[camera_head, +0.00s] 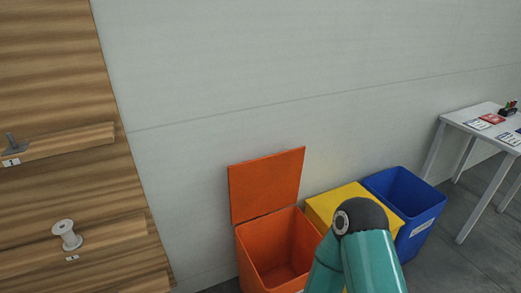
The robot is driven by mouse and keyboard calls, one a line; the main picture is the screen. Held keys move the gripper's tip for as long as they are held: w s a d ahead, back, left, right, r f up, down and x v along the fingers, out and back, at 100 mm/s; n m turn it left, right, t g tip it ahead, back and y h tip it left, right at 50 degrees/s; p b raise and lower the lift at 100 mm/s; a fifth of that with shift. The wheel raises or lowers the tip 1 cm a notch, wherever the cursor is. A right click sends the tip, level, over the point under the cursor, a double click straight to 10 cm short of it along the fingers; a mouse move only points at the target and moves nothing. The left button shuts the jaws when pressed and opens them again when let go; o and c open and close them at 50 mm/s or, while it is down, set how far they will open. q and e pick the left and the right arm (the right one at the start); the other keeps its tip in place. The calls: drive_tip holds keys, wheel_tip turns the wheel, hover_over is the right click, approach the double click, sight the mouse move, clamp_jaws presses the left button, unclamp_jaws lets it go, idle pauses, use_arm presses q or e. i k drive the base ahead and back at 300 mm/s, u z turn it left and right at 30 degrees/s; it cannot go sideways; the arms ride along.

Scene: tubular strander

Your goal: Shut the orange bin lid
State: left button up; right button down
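The orange bin (251,252) stands on the floor against the grey wall, low in the middle of the head view. Its orange lid (266,184) is up, standing nearly upright at the back edge, and the inside of the bin shows. A teal arm of mine with a dark joint cap rises from the bottom edge, just right of the orange bin, and covers part of the yellow bin. Neither gripper shows in the view, so I cannot see what either one does.
A yellow bin (336,200) with its top closed stands right of the orange one. A blue open bin (407,201) stands beyond it. A white table (468,115) with small items is at the right. A wooden rack (62,190) with a white spool (66,234) is at the left.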

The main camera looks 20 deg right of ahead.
sight(263, 186)
drive_tip(key=i, duration=0.95)
drive_tip(key=z, duration=0.05)
